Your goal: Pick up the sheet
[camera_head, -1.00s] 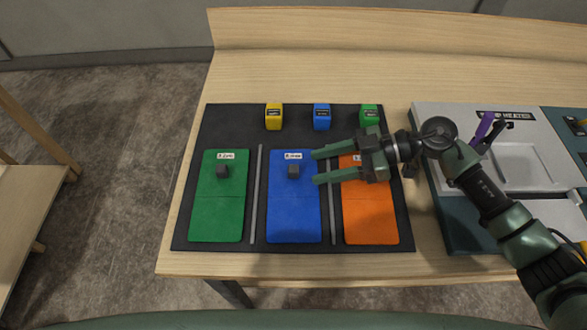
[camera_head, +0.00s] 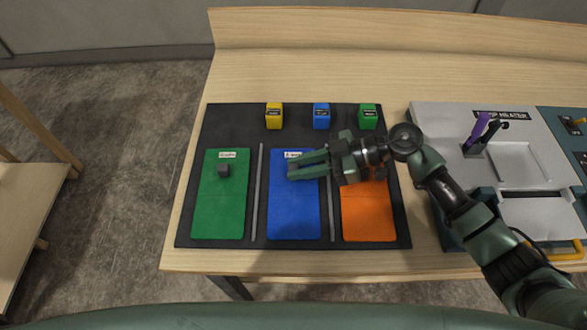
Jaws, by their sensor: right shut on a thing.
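Three sheets lie side by side on a black mat (camera_head: 240,135): a green one (camera_head: 217,212), a blue one (camera_head: 292,213) and an orange one (camera_head: 367,218). A small dark block stands on the green sheet as a handle (camera_head: 223,170). My right gripper (camera_head: 293,167) reaches in from the right, over the upper part of the blue sheet, and is shut on the blue sheet's dark handle, which its fingers mostly hide. The blue sheet still looks flat on the mat. My arm covers the orange sheet's top. My left gripper is out of view.
Small yellow (camera_head: 274,116), blue (camera_head: 321,116) and green (camera_head: 368,116) blocks stand along the mat's far edge. Thin grey strips (camera_head: 257,200) divide the sheets. A grey machine with a purple lever (camera_head: 479,129) stands at the right. The wooden table behind the mat is clear.

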